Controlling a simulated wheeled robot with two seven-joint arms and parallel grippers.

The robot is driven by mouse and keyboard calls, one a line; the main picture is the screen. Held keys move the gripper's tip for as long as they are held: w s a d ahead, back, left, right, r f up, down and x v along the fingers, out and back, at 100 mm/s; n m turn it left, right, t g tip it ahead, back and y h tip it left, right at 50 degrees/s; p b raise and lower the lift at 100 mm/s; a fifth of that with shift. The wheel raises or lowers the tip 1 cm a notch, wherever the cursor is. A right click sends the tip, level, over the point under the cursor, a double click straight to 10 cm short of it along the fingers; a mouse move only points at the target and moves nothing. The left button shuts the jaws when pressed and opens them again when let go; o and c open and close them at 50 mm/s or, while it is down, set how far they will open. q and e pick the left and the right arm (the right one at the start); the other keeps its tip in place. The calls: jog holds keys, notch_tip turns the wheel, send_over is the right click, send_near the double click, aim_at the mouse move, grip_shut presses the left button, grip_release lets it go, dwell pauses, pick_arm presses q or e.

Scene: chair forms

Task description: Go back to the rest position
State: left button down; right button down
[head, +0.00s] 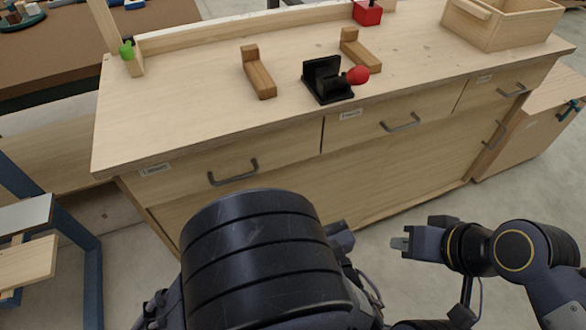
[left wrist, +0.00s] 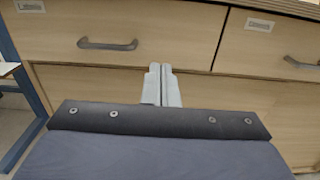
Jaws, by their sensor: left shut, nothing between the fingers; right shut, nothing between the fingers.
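My right gripper (head: 400,245) shows at the lower right of the head view, in front of the workbench's drawers. It is shut, empty and apart from the bench. My left gripper (left wrist: 161,72) shows in the left wrist view, with its two fingers together and nothing between them. It points at the bench front, below a drawer handle (left wrist: 107,44). In the head view my left gripper is hidden behind the large dark arm link at the bottom middle.
The wooden workbench (head: 200,110) stands ahead, with labelled drawers. On its top are a black device with a red knob (head: 358,75), two wooden blocks (head: 258,78), a red box (head: 367,13) and a wooden crate (head: 500,35). Grey floor (head: 520,185) is free at right.

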pick_arm(q)
jog(key=a+f+n+g+y, duration=0.1)
jog(key=a+n+g+y, duration=0.2)
jog(key=a+n+g, duration=1.2)
jog(key=s+a+f+n+g+h, duration=0.1)
jog(key=s+a+f+n+h, duration=0.1)
jog(key=s+a+n+h, duration=0.55)
notch_tip(320, 180, up, 26)
jog(key=s+a+n+t+h+p, duration=0.1)
jog(key=n+t+h+p, duration=0.3)
jog(key=n+p, duration=0.7)
jog(key=a+h+p, duration=0.1)
jog(key=p, duration=0.8)
jog(key=shift+s+f, duration=0.2)
jog(key=shift+s, duration=0.2)
jog(key=shift+n, duration=0.25)
